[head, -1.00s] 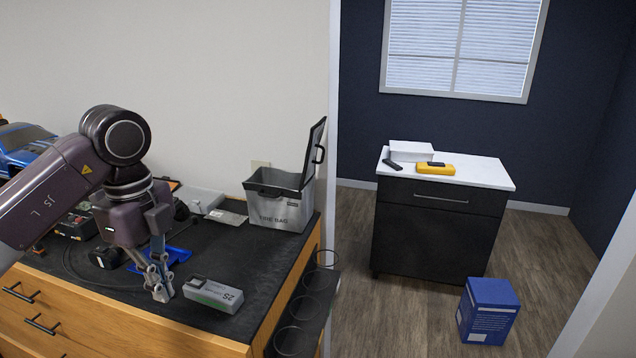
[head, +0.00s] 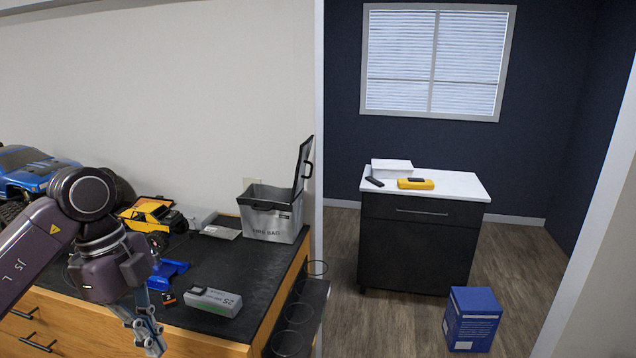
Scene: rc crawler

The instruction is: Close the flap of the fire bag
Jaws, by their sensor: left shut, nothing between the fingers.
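The fire bag (head: 273,225) is a silver-grey box-shaped bag with black trim, at the back right of the black-topped bench. Its flap (head: 303,165) stands up, open, on the bag's right side, with a black handle on its outer face. The bag's top is open and its inside looks dark. My left gripper (head: 152,340) is at the lower left, over the bench's front edge, pointing down. It is shut and empty, well apart from the bag. My right gripper is not in view.
A grey 2S battery box (head: 213,301) lies between my left gripper and the bag. A blue stand (head: 168,272), a yellow crawler (head: 152,218) and a blue truck (head: 30,172) are further left. Ring holders (head: 298,312) stick out from the bench's right side.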

